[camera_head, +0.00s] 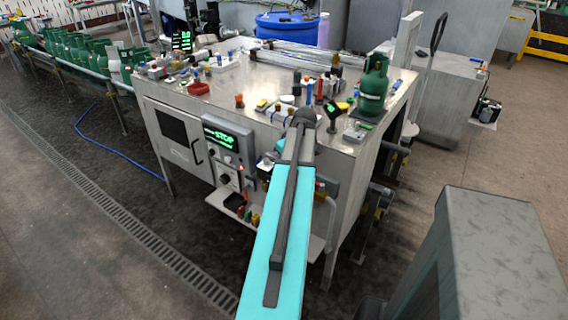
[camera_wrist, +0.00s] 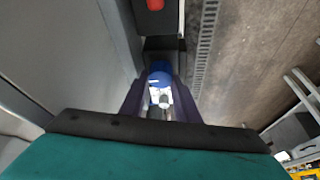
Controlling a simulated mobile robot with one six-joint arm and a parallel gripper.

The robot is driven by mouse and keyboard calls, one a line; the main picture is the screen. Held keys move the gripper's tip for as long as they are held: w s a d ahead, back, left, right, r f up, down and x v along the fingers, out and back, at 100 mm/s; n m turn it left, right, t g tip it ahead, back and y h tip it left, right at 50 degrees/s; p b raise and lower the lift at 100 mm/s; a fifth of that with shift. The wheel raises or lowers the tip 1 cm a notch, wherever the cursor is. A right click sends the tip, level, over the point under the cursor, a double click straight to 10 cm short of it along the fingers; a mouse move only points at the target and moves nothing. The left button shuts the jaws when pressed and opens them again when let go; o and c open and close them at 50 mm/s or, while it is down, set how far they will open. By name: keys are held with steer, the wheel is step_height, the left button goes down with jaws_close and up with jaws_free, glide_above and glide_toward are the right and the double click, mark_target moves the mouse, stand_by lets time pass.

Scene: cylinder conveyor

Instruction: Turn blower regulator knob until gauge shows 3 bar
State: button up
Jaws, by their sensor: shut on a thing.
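The blue regulator knob (camera_wrist: 160,78) shows in the wrist view between the two dark fingers of my gripper (camera_wrist: 160,90). The fingers are shut on the knob from both sides. A small white round part, probably the gauge (camera_wrist: 154,96), sits just below the knob in the picture. Its needle and scale are too small to read. In the head view my turquoise and dark arm reaches to the front of the metal cabinet (camera_head: 190,112) and hides the gripper and most of the regulator.
A green STOP display (camera_head: 228,136) and dials are on the cabinet front, left of my arm. The top holds many small items and a green gas cylinder (camera_head: 373,88). A shelf (camera_head: 222,203) juts out below. A cylinder conveyor runs at the left. The floor in front is clear.

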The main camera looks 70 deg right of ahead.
steer(key=o, duration=1.1)
steer(key=shift+s, duration=0.15)
steer(key=shift+c, duration=0.2)
steer(key=shift+r, duration=0.15)
steer(key=b+v, duration=0.1)
steer(key=v, duration=1.2)
steer(key=shift+r+b, duration=0.25)
steer(key=shift+b, duration=0.1)
steer(key=shift+s, duration=0.15)
